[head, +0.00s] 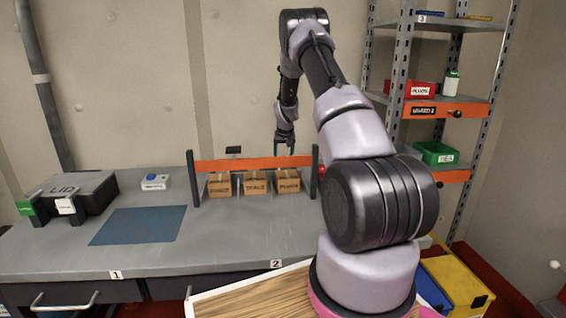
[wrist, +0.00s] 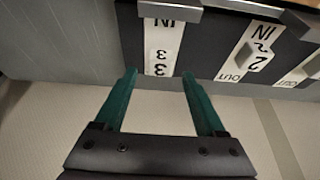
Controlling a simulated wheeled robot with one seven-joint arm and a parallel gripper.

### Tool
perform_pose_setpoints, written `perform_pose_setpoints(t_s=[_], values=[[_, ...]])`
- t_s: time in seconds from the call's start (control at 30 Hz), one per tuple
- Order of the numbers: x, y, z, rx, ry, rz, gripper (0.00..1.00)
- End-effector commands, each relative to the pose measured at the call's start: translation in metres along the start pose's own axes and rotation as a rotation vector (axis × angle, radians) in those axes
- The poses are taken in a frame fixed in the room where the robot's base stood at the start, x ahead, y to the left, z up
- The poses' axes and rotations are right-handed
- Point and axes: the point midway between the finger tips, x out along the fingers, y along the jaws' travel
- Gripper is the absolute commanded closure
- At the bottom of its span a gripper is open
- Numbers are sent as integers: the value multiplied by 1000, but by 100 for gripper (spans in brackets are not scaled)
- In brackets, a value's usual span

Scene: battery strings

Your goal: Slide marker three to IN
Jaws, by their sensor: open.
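In the wrist view a white strip (wrist: 156,34) on a dark panel shows IN, upside down, at its upper end. A pale tile (wrist: 160,62) marked 3 sits at the strip's lower end, apart from IN, and no OUT lettering shows there. I take this tile to be marker three, but its edges are blurred. My gripper (wrist: 159,76) is open, its two green fingers spread either side of strip three's lower end, with nothing between them. In the head view my gripper (head: 284,143) is above the right part of the orange rail; the markers cannot be made out there.
Strip two (wrist: 254,48), with IN and OUT, lies to the right in the wrist view, and another strip is beyond it. Grey blocks overhang the panel's top. Several cardboard boxes (head: 255,183) stand below the orange rail (head: 250,163). A blue mat (head: 139,225) lies left.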

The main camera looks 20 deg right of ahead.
Motion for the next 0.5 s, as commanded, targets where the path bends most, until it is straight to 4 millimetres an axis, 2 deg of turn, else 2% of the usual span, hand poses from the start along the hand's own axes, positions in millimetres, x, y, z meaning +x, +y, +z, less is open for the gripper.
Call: perform_pose_setpoints(t_s=[0.03,0.2,0.5], values=[[10,0,1,1,-2,0,28],[30,0,0,0,0,0,28],[39,0,0,0,0,0,28]])
